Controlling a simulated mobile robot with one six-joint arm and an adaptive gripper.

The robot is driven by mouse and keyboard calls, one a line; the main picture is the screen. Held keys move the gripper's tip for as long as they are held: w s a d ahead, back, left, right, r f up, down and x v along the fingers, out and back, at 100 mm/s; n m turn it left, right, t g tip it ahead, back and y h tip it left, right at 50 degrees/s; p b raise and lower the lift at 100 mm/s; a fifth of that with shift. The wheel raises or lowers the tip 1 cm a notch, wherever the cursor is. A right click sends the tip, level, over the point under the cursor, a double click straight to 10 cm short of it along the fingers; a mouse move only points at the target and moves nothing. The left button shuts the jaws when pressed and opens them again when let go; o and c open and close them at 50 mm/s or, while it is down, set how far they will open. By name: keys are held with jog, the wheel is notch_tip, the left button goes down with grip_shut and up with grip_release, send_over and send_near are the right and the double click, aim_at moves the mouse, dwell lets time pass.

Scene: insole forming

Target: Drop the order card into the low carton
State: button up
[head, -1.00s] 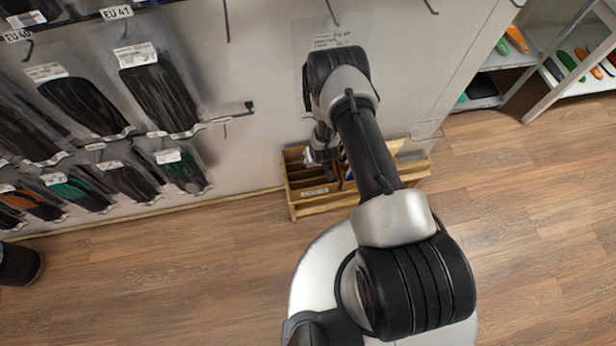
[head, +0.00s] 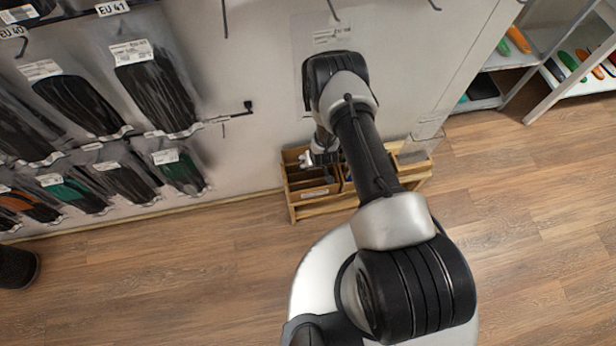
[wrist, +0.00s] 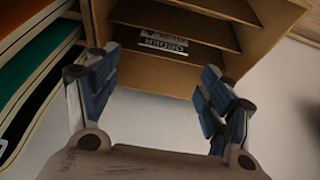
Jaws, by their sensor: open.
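The low carton (wrist: 195,15) is brown cardboard with dividers across it. It fills the top middle of the wrist view, and in the head view it (head: 299,175) sits at the left of a wooden rack on the floor. The order card (wrist: 163,41), a small white and black piece with upside-down print, lies inside the carton between dividers in the wrist view. My gripper (wrist: 155,85) is open and empty, with blue-padded fingers spread to either side of the card's position. In the head view my gripper (head: 320,160) is over the carton, and I cannot make out the card.
Orange and green insoles (wrist: 25,75) lie in a neighbouring compartment at the left of the wrist view. The wooden rack (head: 325,208) stands against a pale wall (head: 265,130). Packaged insoles (head: 160,90) hang at left. The wooden floor (head: 180,270) in front is clear.

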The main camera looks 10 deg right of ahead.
jog(key=v, duration=1.2)
jog(key=shift+s, duration=0.1)
